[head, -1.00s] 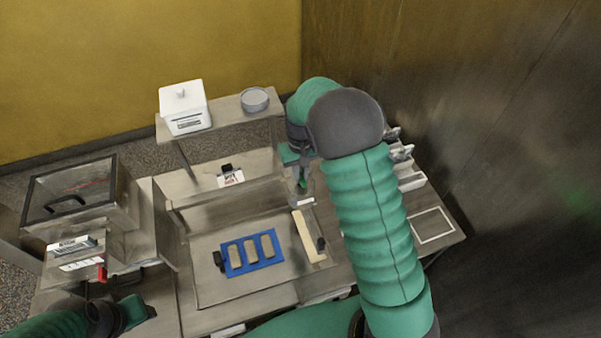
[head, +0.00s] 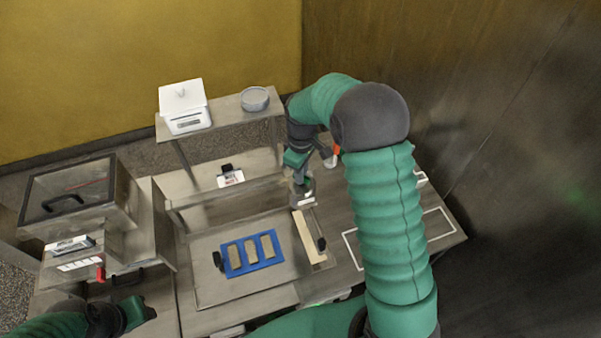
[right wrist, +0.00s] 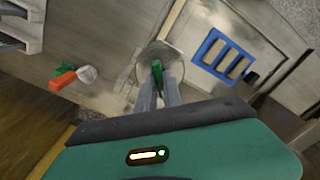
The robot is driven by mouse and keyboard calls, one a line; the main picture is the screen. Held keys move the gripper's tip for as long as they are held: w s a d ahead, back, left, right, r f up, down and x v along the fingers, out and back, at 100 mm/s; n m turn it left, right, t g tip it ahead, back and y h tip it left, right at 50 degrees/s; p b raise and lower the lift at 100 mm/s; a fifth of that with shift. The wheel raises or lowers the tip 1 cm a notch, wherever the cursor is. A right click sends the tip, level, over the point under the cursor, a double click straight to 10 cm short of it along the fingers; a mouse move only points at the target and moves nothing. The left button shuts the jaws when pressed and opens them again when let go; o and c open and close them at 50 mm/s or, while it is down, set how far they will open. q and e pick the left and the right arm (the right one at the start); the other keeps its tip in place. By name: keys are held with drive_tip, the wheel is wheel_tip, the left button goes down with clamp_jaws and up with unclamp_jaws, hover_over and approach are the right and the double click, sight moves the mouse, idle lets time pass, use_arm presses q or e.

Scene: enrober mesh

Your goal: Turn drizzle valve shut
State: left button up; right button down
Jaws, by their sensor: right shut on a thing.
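My right gripper (right wrist: 160,92) is shut on a small green handle (right wrist: 157,70) in the right wrist view. The handle stands out over a round grey metal piece (right wrist: 148,58); I cannot tell for certain that this is the drizzle valve. In the head view my right gripper (head: 302,188) points down at the right edge of the worktop, beside the pale bar. A short orange-handled piece (right wrist: 62,81) with a whitish round end lies apart from the gripper, and also shows in the head view (head: 336,150). My left gripper (head: 135,312) is at the lower left, its jaws unclear.
A blue frame (head: 225,262) with several grey-brown bars lies on the worktop, left of the pale bar (head: 307,238). A shelf (head: 228,113) behind carries a white box (head: 184,107) and a round grey tin (head: 254,99). A lidded box (head: 75,195) stands left.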

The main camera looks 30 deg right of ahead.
drive_tip(key=n, duration=0.4)
drive_tip(key=shift+d+r+n+p, duration=0.1)
drive_tip(key=shift+r+n+p, duration=0.1)
drive_tip(key=shift+n+p, duration=0.15)
drive_tip(key=shift+w+n+p, duration=0.1)
drive_tip(key=shift+n+p, duration=0.75)
drive_tip(key=shift+n, duration=1.6)
drive_tip(key=c, duration=1.5)
unclamp_jaws()
drive_tip(key=shift+f, duration=0.1)
